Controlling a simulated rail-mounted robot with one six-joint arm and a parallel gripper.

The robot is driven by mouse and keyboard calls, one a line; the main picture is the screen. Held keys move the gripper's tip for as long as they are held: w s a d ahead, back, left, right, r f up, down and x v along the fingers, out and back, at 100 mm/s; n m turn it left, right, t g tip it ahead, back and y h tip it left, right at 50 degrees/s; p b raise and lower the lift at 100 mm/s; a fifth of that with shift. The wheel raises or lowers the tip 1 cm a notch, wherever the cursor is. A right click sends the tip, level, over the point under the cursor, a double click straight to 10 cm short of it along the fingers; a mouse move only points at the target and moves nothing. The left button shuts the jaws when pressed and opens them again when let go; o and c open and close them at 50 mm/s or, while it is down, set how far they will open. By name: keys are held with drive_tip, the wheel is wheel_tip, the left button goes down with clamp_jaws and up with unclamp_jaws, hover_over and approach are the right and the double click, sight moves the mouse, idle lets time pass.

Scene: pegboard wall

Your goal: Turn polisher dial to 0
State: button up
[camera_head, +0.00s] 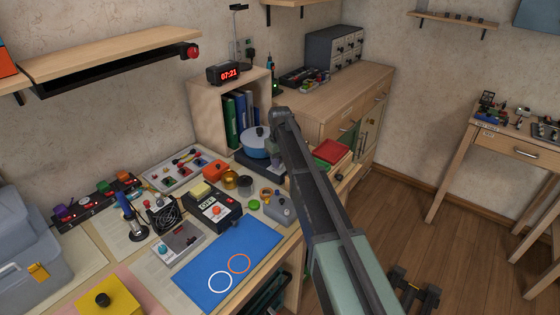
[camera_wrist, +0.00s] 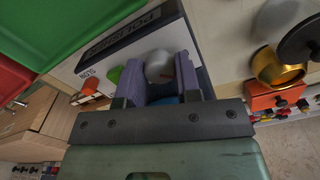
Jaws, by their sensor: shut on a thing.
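The gripper is shut on the dial. A thin reddish mark shows on the dial, but I cannot read which number it points to.
A gold cup (camera_wrist: 284,68) is right of the fingers in the wrist view. The blue mat (camera_head: 235,263) is mostly bare.

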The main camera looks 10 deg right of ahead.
drive_tip(key=shift+n, duration=1.7)
drive_tip(key=o, duration=0.9)
wheel_tip(320, 180, up, 11)
drive_tip(key=p, duration=1.1)
drive_tip(key=shift+f, duration=0.1)
